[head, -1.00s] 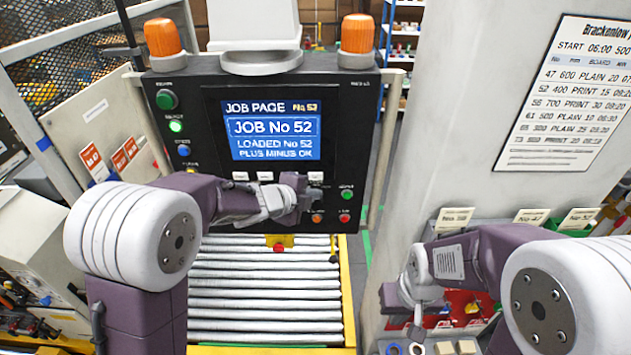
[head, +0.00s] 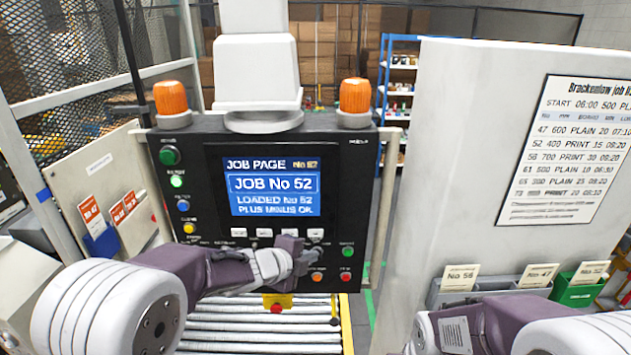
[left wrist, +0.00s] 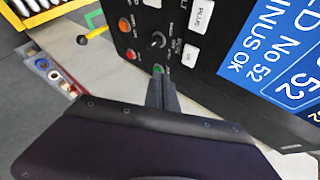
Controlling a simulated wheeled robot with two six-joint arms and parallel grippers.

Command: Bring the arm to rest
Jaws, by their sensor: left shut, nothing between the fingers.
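My left gripper (head: 308,262) is in front of the lower right part of the black control panel (head: 362,170). Its fingers are shut and hold nothing. In the left wrist view the closed fingertips (left wrist: 161,85) point at the panel, near a green button (left wrist: 159,69) and a black knob (left wrist: 156,40). I cannot tell whether they touch it. The panel's screen (head: 273,187) reads "JOB PAGE", "JOB No 52", "LOADED No 52", "PLUS MINUS OK". My right arm (head: 490,325) is at the lower right, with its gripper out of view.
A roller conveyor (head: 260,338) lies below the panel. On the right stands a pale cabinet (head: 450,150) with a printed job list (head: 568,150). Card bins, one of them green (head: 578,292), sit at its front. Orange beacons (head: 171,98) top the panel.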

